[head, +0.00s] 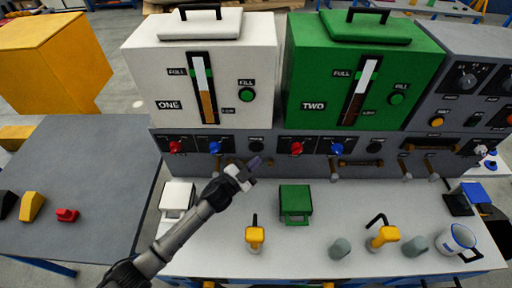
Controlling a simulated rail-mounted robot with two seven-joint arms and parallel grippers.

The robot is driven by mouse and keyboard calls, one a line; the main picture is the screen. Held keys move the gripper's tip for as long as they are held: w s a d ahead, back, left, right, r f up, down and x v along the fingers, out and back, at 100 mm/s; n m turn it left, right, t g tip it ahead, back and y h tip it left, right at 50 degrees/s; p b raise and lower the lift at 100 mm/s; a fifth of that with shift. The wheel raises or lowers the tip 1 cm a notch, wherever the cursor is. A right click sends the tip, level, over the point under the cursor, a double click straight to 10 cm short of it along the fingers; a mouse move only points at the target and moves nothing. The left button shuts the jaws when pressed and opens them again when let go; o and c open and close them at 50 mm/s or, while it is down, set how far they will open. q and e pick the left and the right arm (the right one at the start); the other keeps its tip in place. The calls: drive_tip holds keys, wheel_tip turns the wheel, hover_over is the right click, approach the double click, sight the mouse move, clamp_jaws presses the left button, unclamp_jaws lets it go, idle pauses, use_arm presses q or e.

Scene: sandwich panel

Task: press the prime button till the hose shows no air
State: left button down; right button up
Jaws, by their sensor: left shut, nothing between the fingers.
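My left gripper (257,163) is shut and empty. It is in front of the grey control panel (226,134), just below a small black knob and the brown fittings on the panel's lower part. I cannot tell whether it touches the panel. An orange button (437,121) sits on the right console; its label is too small to read. I cannot tell which control is the prime button. The white tank ONE (150,85) and green tank TWO (305,85) stand above, each with a level gauge and a green FILL button. No hose can be made out clearly. My right gripper is not in view.
On the bench (220,258) stand a white box (177,196), a green box (295,201), two yellow dispensers (254,236) (383,235), grey cups (341,249) and a white-and-blue jug (457,240). A dark table (90,160) at left holds small coloured blocks.

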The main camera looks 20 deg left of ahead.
use_arm(q)
drive_tip(key=s, duration=0.1)
drive_tip(key=s+d+p, duration=0.1)
drive_tip(key=s, duration=0.1)
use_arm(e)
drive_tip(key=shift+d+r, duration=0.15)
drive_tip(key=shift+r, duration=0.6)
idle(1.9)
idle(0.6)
